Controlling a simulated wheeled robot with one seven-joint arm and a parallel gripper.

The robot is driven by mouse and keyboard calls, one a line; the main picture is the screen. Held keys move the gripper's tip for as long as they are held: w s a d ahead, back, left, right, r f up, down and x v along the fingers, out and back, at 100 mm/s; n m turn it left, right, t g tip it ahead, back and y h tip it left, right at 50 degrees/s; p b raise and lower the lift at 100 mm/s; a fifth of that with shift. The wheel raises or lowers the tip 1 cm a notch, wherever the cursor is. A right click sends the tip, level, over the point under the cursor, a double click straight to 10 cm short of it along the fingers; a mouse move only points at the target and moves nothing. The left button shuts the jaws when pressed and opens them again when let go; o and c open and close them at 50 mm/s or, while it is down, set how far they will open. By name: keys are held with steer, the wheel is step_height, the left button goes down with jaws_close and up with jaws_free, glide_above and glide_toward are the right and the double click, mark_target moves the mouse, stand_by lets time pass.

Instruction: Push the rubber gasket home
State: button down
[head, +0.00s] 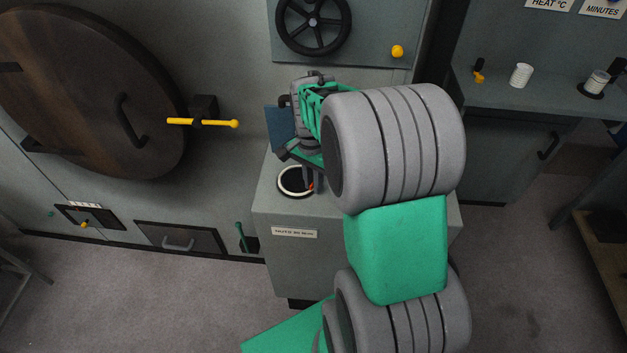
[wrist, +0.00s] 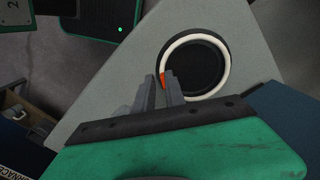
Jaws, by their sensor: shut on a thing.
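The rubber gasket (head: 283,190) shows as a pale ring around a dark round opening in the top of a grey cabinet. In the wrist view the ring (wrist: 227,64) looks round, with a small orange-red patch at its left edge. My gripper (wrist: 163,82) is shut at that patch, its narrow grey fingers holding the gasket's edge. In the head view my gripper (head: 311,184) reaches down at the ring's right side, partly hidden by my arm. I cannot tell how deep the ring sits.
The grey cabinet (head: 274,222) has a labelled front. A black handwheel (head: 313,22) is above. A shelf at right holds a white cup (head: 521,75). Open floor lies in front.

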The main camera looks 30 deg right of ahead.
steer(key=shift+f, duration=0.3)
steer(key=c, duration=1.3)
jaws_free()
step_height(320, 180, up, 8)
steer(key=shift+w+f+b, duration=0.1)
steer(key=shift+b, duration=0.45)
